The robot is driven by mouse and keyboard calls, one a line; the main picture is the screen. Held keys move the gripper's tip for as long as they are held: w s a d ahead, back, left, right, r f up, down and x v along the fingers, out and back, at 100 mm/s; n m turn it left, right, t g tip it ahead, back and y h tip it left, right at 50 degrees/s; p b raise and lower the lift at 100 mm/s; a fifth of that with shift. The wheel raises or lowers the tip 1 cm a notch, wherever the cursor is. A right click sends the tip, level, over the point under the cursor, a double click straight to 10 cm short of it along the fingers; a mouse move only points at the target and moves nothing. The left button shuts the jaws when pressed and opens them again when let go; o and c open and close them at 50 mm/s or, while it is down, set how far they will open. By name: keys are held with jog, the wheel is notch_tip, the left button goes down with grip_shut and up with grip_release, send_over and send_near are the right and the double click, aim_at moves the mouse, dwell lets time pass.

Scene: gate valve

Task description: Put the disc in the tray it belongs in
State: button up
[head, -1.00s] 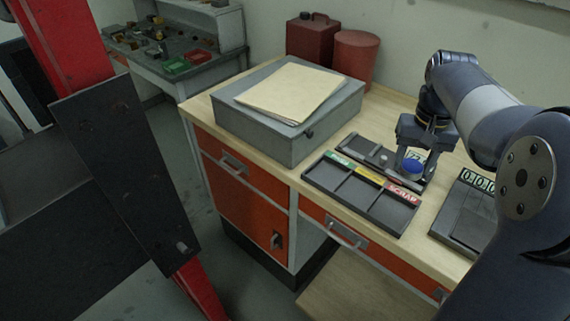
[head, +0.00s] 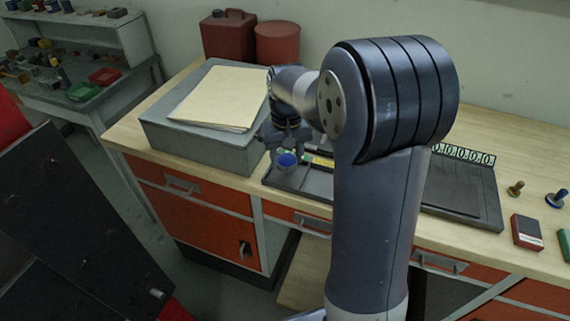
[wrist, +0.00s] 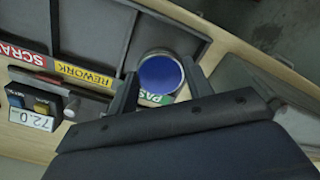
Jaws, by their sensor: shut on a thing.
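My gripper (head: 287,158) is shut on a disc with a blue face (head: 287,160). In the wrist view the disc (wrist: 160,75) sits between the two fingers, blue face visible. The dark sorting tray (head: 316,184) has three compartments, labelled green PASS (wrist: 157,98), yellow REWORK (wrist: 84,75) and red SCRAP (wrist: 24,53) in the wrist view. The disc appears over the PASS end, partly covering that label and compartment. Its exact height above the tray cannot be told. In the head view my arm hides the tray's right part.
A gauge with a display reading 72.0 (wrist: 31,118) stands behind the tray. A grey box with papers (head: 215,95) is close to my gripper's left. A dark counter unit (head: 462,190), stamps (head: 516,188) and a small red box (head: 527,232) lie to the right.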

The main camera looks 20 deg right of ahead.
aim_at(287, 160)
jog(key=shift+f, duration=1.55)
jog(key=shift+f, duration=0.15)
jog(key=o, duration=1)
jog(key=shift+c, duration=0.2)
notch_tip(287, 160, up, 12)
